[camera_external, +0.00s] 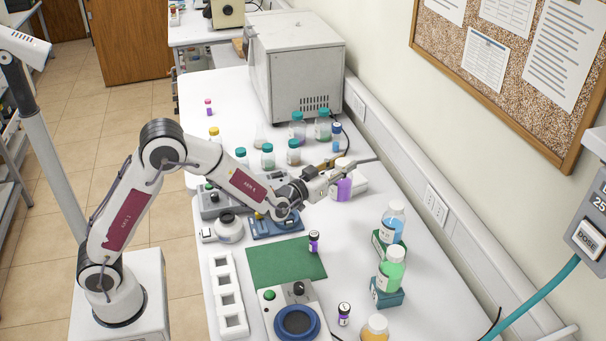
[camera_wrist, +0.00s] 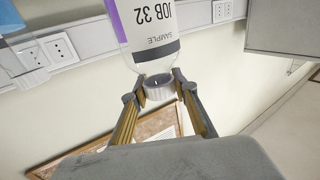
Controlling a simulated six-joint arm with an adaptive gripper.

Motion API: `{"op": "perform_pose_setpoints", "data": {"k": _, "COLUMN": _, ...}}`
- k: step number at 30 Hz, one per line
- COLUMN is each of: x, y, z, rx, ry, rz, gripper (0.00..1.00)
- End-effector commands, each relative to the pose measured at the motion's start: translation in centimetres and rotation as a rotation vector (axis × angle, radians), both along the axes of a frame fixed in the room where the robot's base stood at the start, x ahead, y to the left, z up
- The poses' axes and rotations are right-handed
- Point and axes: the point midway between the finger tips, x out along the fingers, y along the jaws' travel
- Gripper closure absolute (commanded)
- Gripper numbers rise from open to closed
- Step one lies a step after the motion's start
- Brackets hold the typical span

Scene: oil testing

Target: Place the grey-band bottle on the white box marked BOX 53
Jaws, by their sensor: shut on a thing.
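My gripper (camera_wrist: 161,92) is shut on the light cap of a bottle (camera_wrist: 150,30). In the wrist view the bottle has a white label reading SAMPLE JOB 32, a dark grey band near its shoulder and a purple part at the picture's top edge. In the external view the bottle (camera_external: 341,188) shows purple and stands upright below my gripper (camera_external: 338,166). A white box (camera_external: 359,178) is right at the bottle, partly hidden by it. Whether the bottle rests on the box I cannot tell. No marking is readable on the box.
Several teal-capped bottles (camera_external: 267,156) stand behind and left of the bottle. A blue bottle (camera_external: 391,225) and a green bottle (camera_external: 390,270) stand on small blocks nearer the front right. The wall (camera_external: 385,110) runs close along the right side. A green mat (camera_external: 280,263) lies in front.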

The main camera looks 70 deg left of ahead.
Motion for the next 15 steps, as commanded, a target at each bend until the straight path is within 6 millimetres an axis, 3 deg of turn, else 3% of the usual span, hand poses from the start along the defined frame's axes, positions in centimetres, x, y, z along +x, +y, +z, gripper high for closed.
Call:
{"op": "perform_pose_setpoints", "data": {"k": 7, "x": 0.1, "y": 4.8, "z": 0.0, "rx": 0.002, "ry": -0.004, "rz": 0.061, "gripper": 1.00}}
{"op": "perform_pose_setpoints", "data": {"k": 15, "x": 2.6, "y": 11.0, "z": 1.9, "rx": 0.005, "ry": -0.005, "rz": 0.088, "gripper": 1.00}}
